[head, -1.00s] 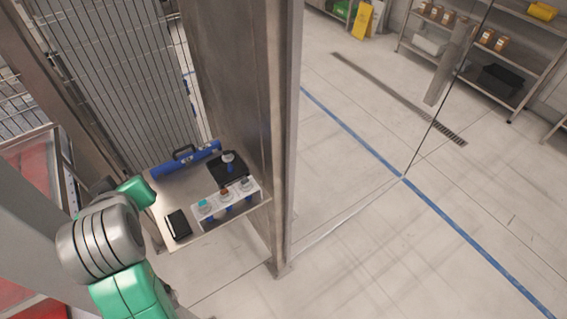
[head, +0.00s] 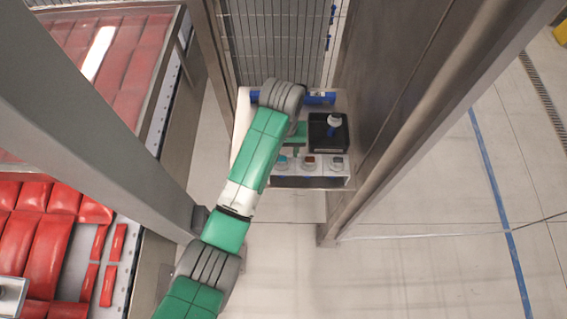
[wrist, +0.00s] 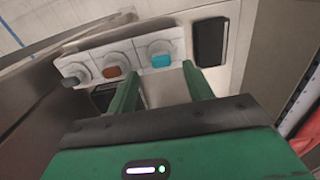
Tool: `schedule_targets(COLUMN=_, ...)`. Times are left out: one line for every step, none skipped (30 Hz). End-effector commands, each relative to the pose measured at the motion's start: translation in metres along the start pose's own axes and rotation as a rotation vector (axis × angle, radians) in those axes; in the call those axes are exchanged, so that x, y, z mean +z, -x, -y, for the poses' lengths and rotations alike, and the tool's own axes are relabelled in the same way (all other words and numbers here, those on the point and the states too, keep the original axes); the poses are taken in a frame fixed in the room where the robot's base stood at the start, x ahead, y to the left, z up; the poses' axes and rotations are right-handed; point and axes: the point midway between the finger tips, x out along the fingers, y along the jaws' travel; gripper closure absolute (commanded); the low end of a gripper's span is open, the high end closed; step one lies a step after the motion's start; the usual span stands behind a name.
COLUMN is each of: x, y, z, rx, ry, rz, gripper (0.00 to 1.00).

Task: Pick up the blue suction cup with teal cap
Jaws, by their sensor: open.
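The suction cup with the teal cap (head: 282,161) stands at the left end of a pale rack (head: 323,173) on the small shelf. In the wrist view the teal cap (wrist: 161,61) is just beyond my fingertips, roughly between them and untouched as far as I can see. Its blue body is hidden in the wrist view. My gripper (wrist: 160,70) is open and empty, its two green fingers pointing at the rack. In the head view my arm partly hides the gripper above the shelf.
Cups with a brown cap (wrist: 115,71) and a grey cap (wrist: 72,81) share the rack. A black box (wrist: 211,42) lies beside it. A black tray (head: 318,146) holds another cup (head: 334,120). A blue cylinder (head: 318,98) lies at the back. A metal post (head: 440,120) stands at right.

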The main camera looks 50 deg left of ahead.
Motion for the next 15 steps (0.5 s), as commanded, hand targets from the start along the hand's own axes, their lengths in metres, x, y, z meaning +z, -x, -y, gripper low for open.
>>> schedule_targets(x=0.001, y=-0.011, z=0.003, rx=-0.001, ry=0.002, rz=0.004, gripper=0.49)
schedule_targets(x=0.002, y=-0.017, z=0.003, rx=-0.002, ry=0.001, rz=0.005, gripper=0.49)
schedule_targets(x=0.002, y=-0.024, z=0.004, rx=-0.001, ry=0.001, rz=0.004, gripper=0.49)
schedule_targets(x=0.002, y=-0.029, z=0.004, rx=-0.001, ry=0.001, rz=0.005, gripper=0.49)
schedule_targets(x=0.002, y=-0.032, z=0.003, rx=0.000, ry=0.001, rz=0.003, gripper=0.49)
schedule_targets(x=0.002, y=-0.036, z=0.003, rx=0.000, ry=0.001, rz=0.003, gripper=0.49)
schedule_targets(x=0.002, y=-0.038, z=0.003, rx=0.000, ry=0.000, rz=0.003, gripper=0.49)
schedule_targets(x=0.002, y=-0.039, z=0.003, rx=0.000, ry=0.000, rz=0.002, gripper=0.49)
schedule_targets(x=0.002, y=-0.040, z=0.003, rx=0.001, ry=0.000, rz=0.002, gripper=0.49)
schedule_targets(x=0.002, y=-0.040, z=0.003, rx=0.001, ry=0.000, rz=0.001, gripper=0.49)
schedule_targets(x=0.002, y=-0.040, z=0.003, rx=0.001, ry=0.000, rz=0.001, gripper=0.49)
schedule_targets(x=0.002, y=-0.040, z=0.003, rx=0.001, ry=0.000, rz=0.001, gripper=0.49)
schedule_targets(x=0.002, y=-0.040, z=0.003, rx=0.001, ry=0.000, rz=0.001, gripper=0.49)
schedule_targets(x=0.002, y=-0.039, z=0.003, rx=0.001, ry=0.000, rz=0.001, gripper=0.49)
schedule_targets(x=0.002, y=-0.039, z=0.003, rx=0.001, ry=0.000, rz=0.001, gripper=0.57)
